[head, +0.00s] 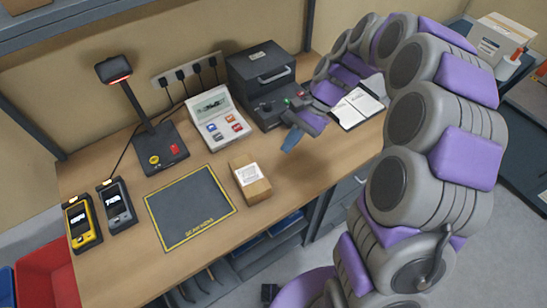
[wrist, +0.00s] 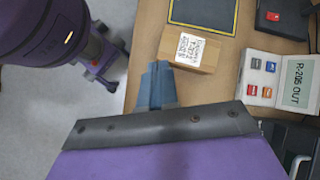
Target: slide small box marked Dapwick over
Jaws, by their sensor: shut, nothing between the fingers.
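A small cardboard box (head: 252,183) with a white printed label lies on the table, just right of a dark mat with a yellow border (head: 190,205). It also shows in the wrist view (wrist: 205,52), where the label's small print is too blurred to read as a name. My gripper (head: 289,146) is shut and empty, with blue fingers pointing down, to the upper right of the box in the head view. In the wrist view the blue fingers (wrist: 158,75) appear close beside the box's left end; I cannot tell whether they touch it.
A white device with coloured buttons (head: 217,118), a scanner on a stand (head: 165,145) and a dark printer-like machine (head: 262,85) stand behind. Two handheld devices (head: 118,207) stand at the left. A clipboard (head: 357,107) lies right. The mat is empty.

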